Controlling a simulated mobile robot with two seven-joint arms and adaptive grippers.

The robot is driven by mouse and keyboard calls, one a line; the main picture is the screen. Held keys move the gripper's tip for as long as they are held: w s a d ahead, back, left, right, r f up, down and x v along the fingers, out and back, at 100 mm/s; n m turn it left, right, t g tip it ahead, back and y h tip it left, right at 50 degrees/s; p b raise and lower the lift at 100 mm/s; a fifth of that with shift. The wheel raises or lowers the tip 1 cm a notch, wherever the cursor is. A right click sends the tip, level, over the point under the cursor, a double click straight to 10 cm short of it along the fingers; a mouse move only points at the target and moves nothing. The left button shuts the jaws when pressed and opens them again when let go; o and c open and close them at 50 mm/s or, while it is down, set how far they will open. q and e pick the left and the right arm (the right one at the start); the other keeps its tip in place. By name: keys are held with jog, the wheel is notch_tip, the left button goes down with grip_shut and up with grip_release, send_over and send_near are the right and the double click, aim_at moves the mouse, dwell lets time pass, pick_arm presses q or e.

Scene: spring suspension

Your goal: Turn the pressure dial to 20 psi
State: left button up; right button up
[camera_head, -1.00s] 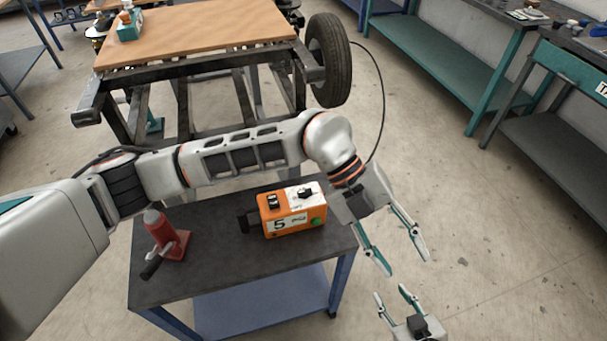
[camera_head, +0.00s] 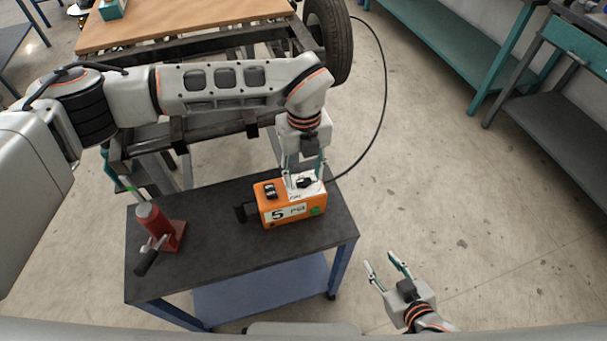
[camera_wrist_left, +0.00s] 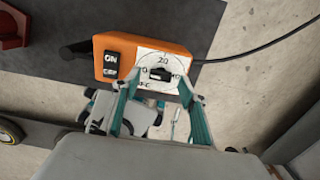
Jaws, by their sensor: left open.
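The orange pressure box (camera_head: 293,214) stands on the dark cart top, with "5 PSI" on its front. Its dark dial knob (camera_wrist_left: 159,73) sits on a white scale plate with "20" at the top in the left wrist view; the exact pointer direction is hard to read. The knob also shows in the head view (camera_head: 304,183). My left gripper (camera_head: 303,177) points down over the plate, open, with its fingertips on either side of the knob; contact cannot be told. My right gripper (camera_head: 380,260) is open and empty, off the cart's right side.
An ON/OFF switch (camera_wrist_left: 111,65) is beside the dial. A red jack (camera_head: 160,230) stands on the cart top (camera_head: 215,262) at left. A wooden-topped frame with a tyre (camera_head: 328,45) is behind. A black cable runs from the box. Floor at right is clear.

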pick_arm(q)
jog(key=shift+f, duration=0.8)
jog(key=c, duration=1.1)
